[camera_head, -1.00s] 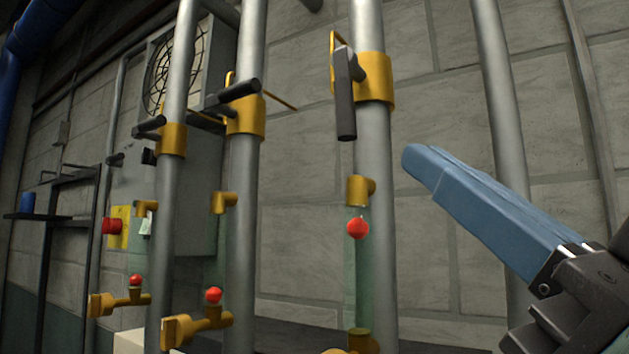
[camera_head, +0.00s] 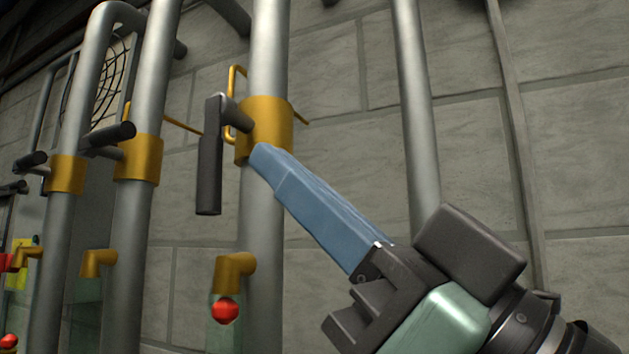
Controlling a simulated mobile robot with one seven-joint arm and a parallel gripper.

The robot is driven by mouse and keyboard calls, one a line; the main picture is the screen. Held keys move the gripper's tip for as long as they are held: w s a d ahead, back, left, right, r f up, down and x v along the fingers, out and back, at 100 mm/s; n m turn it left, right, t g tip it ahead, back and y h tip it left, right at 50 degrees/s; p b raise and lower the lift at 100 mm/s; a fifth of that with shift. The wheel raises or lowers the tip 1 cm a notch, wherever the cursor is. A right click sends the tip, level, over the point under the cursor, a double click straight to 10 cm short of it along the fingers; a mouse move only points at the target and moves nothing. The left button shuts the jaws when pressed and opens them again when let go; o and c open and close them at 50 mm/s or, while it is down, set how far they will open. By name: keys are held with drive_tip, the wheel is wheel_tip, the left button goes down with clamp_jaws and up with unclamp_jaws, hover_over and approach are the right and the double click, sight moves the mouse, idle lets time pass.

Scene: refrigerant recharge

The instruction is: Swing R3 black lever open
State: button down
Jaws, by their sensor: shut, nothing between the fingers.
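The nearest black lever (camera_head: 209,160) hangs straight down from a yellow valve collar (camera_head: 268,125) on a grey vertical pipe. I see no label, so I cannot tell for sure that it is R3. My gripper (camera_head: 262,158) is shut and empty, its blue fingers pointing up and left. In the picture the fingertips overlap the lower part of the yellow collar, to the right of the lever. I cannot tell whether they touch the collar. They appear apart from the lever's handle.
Two more pipes at the left carry yellow collars (camera_head: 139,158) with black levers (camera_head: 108,134) sticking out sideways. A brass elbow (camera_head: 235,270) with a red ball (camera_head: 225,310) sits below the near lever. A bare pipe (camera_head: 416,120) stands behind my gripper, before a block wall.

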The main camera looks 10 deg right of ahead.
sight(214, 179)
drive_tip(key=w+a+p, duration=0.1)
drive_tip(key=w+a, duration=0.1)
drive_tip(key=w, duration=0.1)
drive_tip(key=shift+a+f, duration=0.15)
drive_tip(key=shift+a, duration=0.25)
drive_tip(key=shift+w+a+f+g+b, duration=0.3)
drive_tip(key=shift+a+b, duration=0.1)
drive_tip(key=shift+b, duration=0.2)
drive_tip(key=shift+r, duration=0.15)
